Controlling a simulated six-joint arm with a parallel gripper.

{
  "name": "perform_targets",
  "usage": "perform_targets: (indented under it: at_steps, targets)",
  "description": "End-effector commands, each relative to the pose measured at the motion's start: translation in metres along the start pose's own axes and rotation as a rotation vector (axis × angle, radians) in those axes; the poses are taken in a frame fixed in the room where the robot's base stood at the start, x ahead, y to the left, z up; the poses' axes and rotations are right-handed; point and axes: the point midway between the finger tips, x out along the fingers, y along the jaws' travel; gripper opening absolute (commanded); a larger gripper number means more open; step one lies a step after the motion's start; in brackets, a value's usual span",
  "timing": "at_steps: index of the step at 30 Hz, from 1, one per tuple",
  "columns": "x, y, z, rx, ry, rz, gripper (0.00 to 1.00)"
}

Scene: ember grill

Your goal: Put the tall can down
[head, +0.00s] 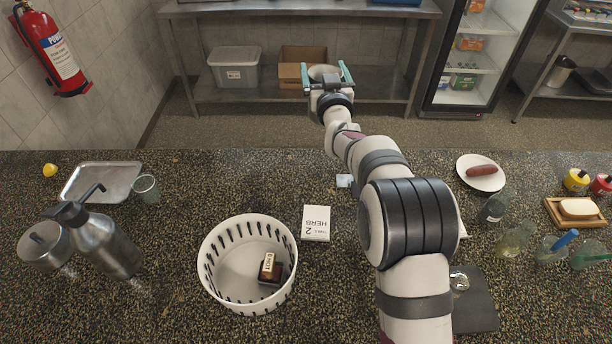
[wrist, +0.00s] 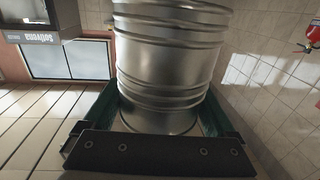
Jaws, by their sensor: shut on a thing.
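The tall can is bare ribbed metal and fills the middle of the wrist view (wrist: 170,50). My gripper (wrist: 160,112) is shut on it, with a green finger on each side. In the head view my gripper (head: 326,77) is stretched out past the far edge of the counter, in front of the steel shelving. There only a pale round end of the can (head: 323,72) shows between the fingers; the rest is hidden.
Glasses crowd the right. Counter left of my arm, behind the basket, is clear.

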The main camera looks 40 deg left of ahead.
Motion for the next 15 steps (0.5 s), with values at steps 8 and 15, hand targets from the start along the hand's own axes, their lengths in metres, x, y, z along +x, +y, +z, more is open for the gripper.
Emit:
perform_targets:
  at_steps: [8,15]
  targets:
    - [0.002,-0.049,0.013,0.001,-0.003,-0.089,0.06]
    - [0.002,-0.049,0.067,0.000,-0.003,-0.086,0.06]
